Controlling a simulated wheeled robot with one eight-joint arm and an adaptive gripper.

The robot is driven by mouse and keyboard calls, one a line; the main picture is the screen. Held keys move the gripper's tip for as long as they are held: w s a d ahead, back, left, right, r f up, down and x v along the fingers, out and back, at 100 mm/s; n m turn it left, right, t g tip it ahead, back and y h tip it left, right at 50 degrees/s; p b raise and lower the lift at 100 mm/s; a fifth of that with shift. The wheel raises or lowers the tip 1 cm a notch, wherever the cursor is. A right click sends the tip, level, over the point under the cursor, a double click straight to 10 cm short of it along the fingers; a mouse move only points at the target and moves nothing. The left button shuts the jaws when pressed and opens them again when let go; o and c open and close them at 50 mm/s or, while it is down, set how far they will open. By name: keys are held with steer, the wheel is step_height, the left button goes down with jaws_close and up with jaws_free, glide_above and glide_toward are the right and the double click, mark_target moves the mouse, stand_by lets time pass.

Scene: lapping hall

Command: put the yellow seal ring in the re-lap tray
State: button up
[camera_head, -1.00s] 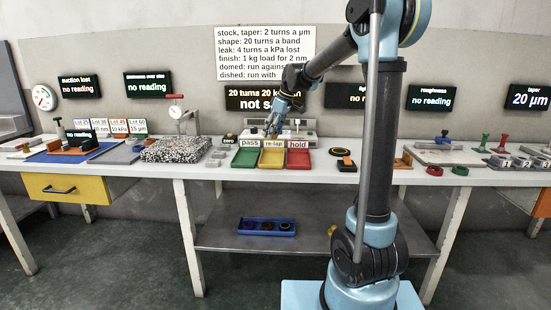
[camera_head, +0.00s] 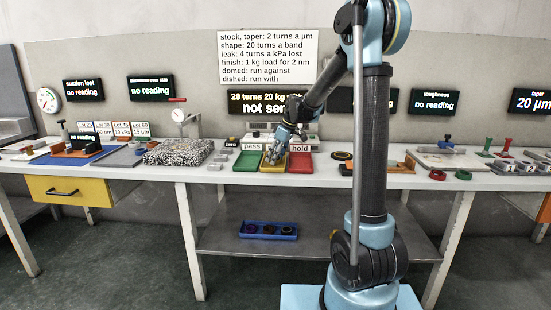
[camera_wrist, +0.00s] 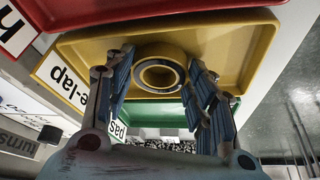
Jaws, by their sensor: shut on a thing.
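The yellow seal ring (camera_wrist: 158,55) sits between my gripper's fingers in the wrist view. My gripper (camera_wrist: 158,72) is shut on it, with one finger on each side. The ring is over the floor of the yellow re-lap tray (camera_wrist: 230,45); I cannot tell whether it touches the floor. In the head view my gripper (camera_head: 272,157) points down into the re-lap tray (camera_head: 275,170), which it partly covers, and the ring is hard to make out there.
The green pass tray (camera_head: 248,163) stands left of the re-lap tray and the red hold tray (camera_head: 300,163) right of it, both close by. A granite block (camera_head: 178,152) is further left. A blue tray (camera_head: 268,231) with several rings lies on the lower shelf.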

steer(key=o, duration=1.2)
steer(key=shift+c, duration=0.2)
steer(key=v, duration=1.1)
steer(key=s+d+m+h, duration=0.1)
steer(key=s+d+m, duration=0.2)
steer(key=s+d, duration=0.6)
steer(key=s+d+f+m+h, duration=0.1)
steer(key=s+d+f+m, duration=0.2)
steer(key=s+f, duration=0.3)
steer(key=s+d+f+m+h, duration=0.1)
steer(key=s+d+f+m, duration=0.2)
steer(key=s, duration=1.1)
steer(key=s+d+f+m+h, duration=0.1)
steer(key=s+d+f+m, duration=0.2)
steer(key=s+f, duration=0.6)
steer(key=shift+s+d+m, duration=0.4)
steer(key=shift+s+d, duration=0.05)
steer(key=shift+d, duration=0.4)
